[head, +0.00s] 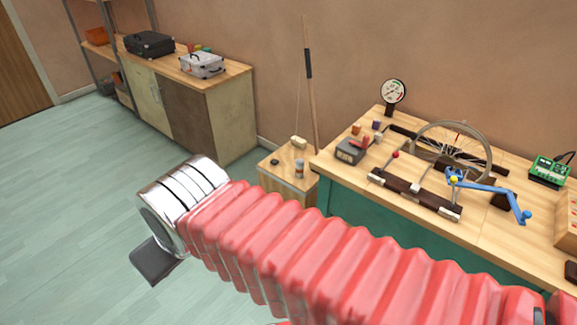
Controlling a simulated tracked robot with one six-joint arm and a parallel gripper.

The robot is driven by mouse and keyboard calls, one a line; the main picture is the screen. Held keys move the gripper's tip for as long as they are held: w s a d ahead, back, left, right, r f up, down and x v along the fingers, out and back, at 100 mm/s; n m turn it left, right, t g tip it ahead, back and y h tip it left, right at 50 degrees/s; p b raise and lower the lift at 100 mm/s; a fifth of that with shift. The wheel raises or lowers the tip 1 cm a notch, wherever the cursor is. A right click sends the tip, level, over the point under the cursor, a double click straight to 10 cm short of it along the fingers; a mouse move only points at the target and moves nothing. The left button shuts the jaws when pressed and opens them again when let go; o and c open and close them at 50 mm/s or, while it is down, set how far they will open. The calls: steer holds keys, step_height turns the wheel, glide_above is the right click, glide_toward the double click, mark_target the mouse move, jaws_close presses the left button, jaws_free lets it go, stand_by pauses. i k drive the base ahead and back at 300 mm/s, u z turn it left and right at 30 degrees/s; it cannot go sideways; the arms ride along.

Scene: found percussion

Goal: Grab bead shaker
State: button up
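A small pale cylinder with a darker band (299,169), which may be the bead shaker, stands upright on a low wooden stand (282,177). It is too small to make out clearly. My arm, in a red ribbed sleeve with a metal collar, crosses the lower part of the head view. My gripper (156,262) shows only as a dark piece beyond the collar, over the floor. It is to the left of the stand and apart from the cylinder. The rest of the gripper is hidden, so its opening does not show.
The stand also bears a dark lump (275,162) and a cream block (298,142); a tall stick (311,100) rises behind it. A workbench (495,235) with a wheel (453,150) is at right. A cabinet (205,112) is at back left. The left floor is clear.

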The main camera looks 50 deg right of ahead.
mark_target(299, 165)
steer(key=z, duration=0.05)
steer(key=i, duration=1.4)
steer(key=z, duration=0.5)
steer(key=i, duration=0.7)
steer(key=z, duration=0.7)
steer(key=i, duration=0.55)
steer(key=z, duration=0.9)
steer(key=i, duration=0.7)
steer(key=z, duration=0.4)
